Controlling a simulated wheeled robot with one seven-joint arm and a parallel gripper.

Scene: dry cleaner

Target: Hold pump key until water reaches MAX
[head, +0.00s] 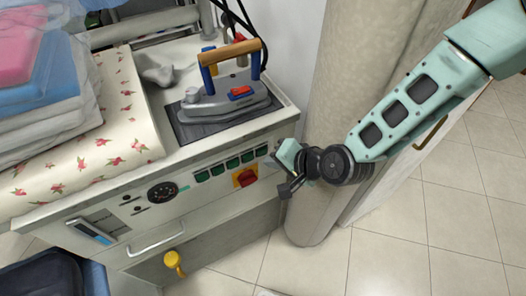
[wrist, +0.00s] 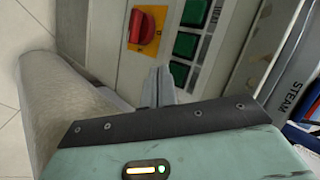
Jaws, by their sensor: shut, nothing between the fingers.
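The ironing station's front panel carries a row of green keys (head: 232,164), also in the wrist view (wrist: 183,45). Their labels are too small to read, so I cannot tell which is the pump key. A slanted window with blue in it (head: 92,232), which looks like the water gauge, is at the panel's left; its MAX mark is not readable. My gripper (head: 287,190) is shut and empty, right of the panel's red switch. In the wrist view its fingertips (wrist: 158,85) point toward the panel near the keys; I cannot tell whether they touch.
The red switch (head: 246,177) on its yellow plate is below the keys. A steam iron (head: 228,97) stands on top. Folded laundry (head: 45,85) lies at the left. A yellow knob (head: 174,262) sticks out low. A beige column (head: 335,120) stands close on the right.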

